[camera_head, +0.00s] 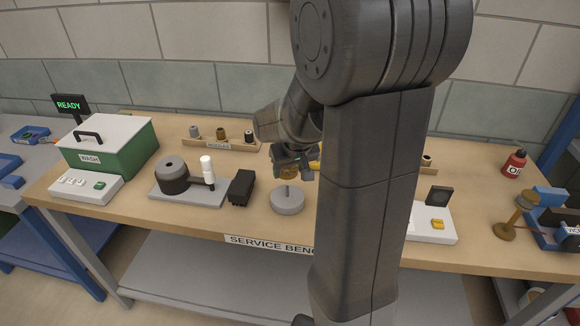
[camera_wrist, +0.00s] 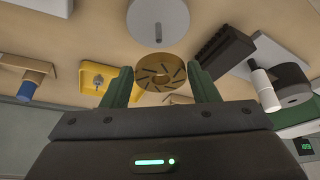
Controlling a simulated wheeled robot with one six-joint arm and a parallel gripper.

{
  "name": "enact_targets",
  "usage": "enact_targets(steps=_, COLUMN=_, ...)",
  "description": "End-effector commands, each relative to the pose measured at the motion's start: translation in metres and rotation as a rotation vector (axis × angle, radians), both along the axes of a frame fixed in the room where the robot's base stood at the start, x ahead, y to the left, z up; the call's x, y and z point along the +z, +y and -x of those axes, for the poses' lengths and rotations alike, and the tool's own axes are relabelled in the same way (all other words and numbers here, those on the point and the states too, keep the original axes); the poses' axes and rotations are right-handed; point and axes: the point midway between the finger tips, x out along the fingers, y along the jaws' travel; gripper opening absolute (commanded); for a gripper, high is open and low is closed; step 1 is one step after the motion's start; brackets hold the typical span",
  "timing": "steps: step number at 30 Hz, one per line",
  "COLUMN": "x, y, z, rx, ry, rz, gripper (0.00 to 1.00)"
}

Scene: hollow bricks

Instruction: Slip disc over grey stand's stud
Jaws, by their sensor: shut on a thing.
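The brass-coloured disc (camera_wrist: 160,72), with dark slots and a centre hole, is held between the two green fingers of my gripper (camera_wrist: 159,84). In the head view the disc (camera_head: 288,172) shows partly under my gripper (camera_head: 291,163), above the bench. The round grey stand (camera_head: 287,202) sits on the bench with its thin stud (camera_head: 287,189) upright. The disc appears above and slightly behind the stud, not around it. In the wrist view the stand (camera_wrist: 158,18) and its stud (camera_wrist: 158,40) lie just beyond the disc. The exact gap between disc and stud is unclear.
A black block (camera_head: 242,187) stands close left of the stand, beside a grey fixture (camera_head: 190,190) with a white post. A nozzle rack (camera_head: 220,145) is behind. A yellow tray (camera_wrist: 96,92) shows in the wrist view. My arm hides the bench right of the stand.

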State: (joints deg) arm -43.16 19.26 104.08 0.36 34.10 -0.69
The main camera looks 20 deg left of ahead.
Motion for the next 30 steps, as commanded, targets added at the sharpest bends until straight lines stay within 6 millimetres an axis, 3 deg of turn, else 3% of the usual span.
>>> enact_targets(steps=30, x=-0.053, y=0.0, z=0.0, rx=0.0, ry=0.0, rz=0.0, gripper=0.27)
